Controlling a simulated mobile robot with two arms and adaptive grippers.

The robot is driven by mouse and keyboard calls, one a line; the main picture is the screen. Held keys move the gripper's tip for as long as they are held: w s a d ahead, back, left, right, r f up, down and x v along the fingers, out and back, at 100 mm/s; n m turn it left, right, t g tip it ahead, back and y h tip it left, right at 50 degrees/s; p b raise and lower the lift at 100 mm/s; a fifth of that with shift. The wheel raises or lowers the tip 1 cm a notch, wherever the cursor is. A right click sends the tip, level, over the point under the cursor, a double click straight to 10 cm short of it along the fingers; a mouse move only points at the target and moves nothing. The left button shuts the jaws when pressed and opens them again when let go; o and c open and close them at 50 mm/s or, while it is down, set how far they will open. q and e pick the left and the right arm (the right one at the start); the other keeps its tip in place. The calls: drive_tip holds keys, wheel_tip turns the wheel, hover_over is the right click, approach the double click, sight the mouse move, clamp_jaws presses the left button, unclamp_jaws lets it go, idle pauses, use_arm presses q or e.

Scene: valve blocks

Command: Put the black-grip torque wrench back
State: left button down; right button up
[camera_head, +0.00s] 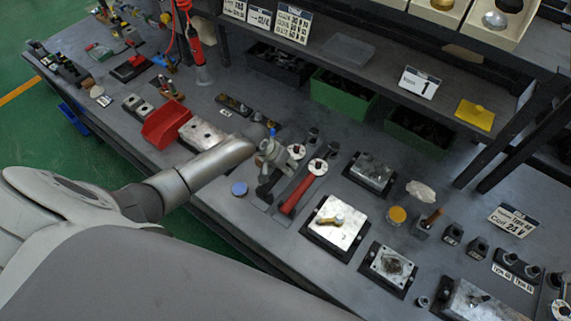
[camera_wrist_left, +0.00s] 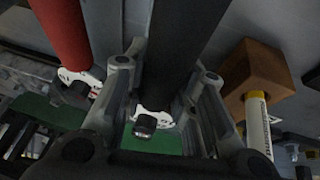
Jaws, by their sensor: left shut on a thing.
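My left gripper (camera_head: 270,160) reaches in from the left over the bench. It is shut on the black-grip torque wrench (camera_head: 264,189), which has a round white dial at its far part. In the left wrist view the black grip (camera_wrist_left: 182,45) runs between the two fingers of the gripper (camera_wrist_left: 165,90). The red-grip torque wrench (camera_head: 296,194) lies just to the right, roughly parallel, with its own white dial. Its red grip (camera_wrist_left: 62,30) shows at the left in the wrist view. I cannot tell whether the held wrench touches the bench. My right gripper is out of view.
A blue round cap (camera_head: 239,188) lies left of the wrenches. A metal plate block (camera_head: 338,222) stands to the right. A red bin (camera_head: 166,124) is at the left, green bins (camera_head: 343,97) are behind under the shelf. A brown wooden block (camera_wrist_left: 256,70) shows in the wrist view.

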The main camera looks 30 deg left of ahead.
use_arm(q)
drive_tip(key=shift+w+f, duration=0.1)
drive_tip(key=shift+f, duration=0.1)
drive_tip(key=shift+f+b, duration=0.35)
drive_tip(key=shift+f, duration=0.15)
drive_tip(key=c, duration=1.1)
unclamp_jaws()
drive_tip(key=shift+s+f, duration=0.1)
drive_tip(key=shift+s, duration=0.1)
drive_tip(key=v, duration=1.2)
drive_tip(key=shift+w, duration=0.1)
